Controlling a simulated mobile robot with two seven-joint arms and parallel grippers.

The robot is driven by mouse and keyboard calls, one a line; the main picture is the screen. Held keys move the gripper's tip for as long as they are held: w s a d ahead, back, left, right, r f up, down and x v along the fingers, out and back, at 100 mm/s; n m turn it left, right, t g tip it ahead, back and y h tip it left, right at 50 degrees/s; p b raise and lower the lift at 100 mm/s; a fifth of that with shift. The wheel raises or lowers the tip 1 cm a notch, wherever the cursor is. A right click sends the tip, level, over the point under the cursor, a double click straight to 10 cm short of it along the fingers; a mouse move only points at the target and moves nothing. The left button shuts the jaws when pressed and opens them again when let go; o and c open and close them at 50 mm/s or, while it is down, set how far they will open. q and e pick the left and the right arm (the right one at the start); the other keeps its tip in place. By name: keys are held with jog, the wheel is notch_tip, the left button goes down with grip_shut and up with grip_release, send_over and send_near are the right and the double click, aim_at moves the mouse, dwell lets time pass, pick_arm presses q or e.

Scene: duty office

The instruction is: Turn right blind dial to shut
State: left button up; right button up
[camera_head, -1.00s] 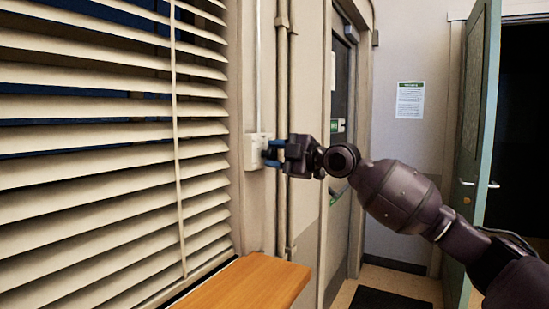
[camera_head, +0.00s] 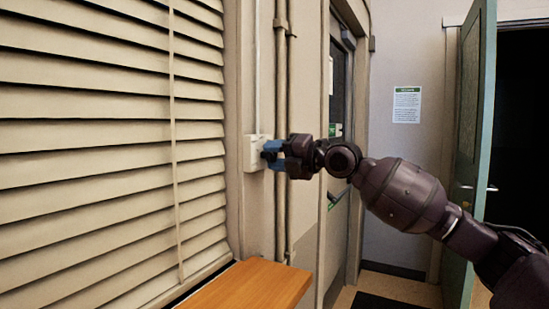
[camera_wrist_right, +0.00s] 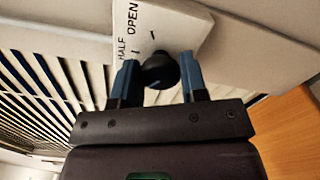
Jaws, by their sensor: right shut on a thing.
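The blind dial is a black knob (camera_wrist_right: 160,70) on a white wall box (camera_head: 252,152) beside the blind. My right gripper (camera_wrist_right: 159,75) is shut on the knob, with one blue finger on each side of it. In the head view the right gripper (camera_head: 272,152) reaches the box from the right, and its fingers mostly hide the knob. The words OPEN and HALF show on the box face in the wrist view; other marks are hidden. My left gripper is not in view.
A wooden ledge (camera_head: 250,286) lies below the box. Vertical pipes (camera_head: 281,110) run on the wall just right of it. A grey door (camera_head: 340,215) and an open green door (camera_head: 470,150) stand farther right. A dark mat (camera_head: 390,301) lies on the floor.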

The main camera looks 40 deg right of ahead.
jog(key=shift+n, duration=0.5)
jog(key=o, duration=0.9)
jog(key=shift+s, duration=0.15)
jog(key=shift+s+d+r, duration=0.1)
jog(key=shift+s+d, duration=0.2)
jog(key=shift+s, duration=0.25)
jog(key=p+v, duration=0.3)
jog(key=v, duration=0.6)
jog(key=shift+s, duration=0.15)
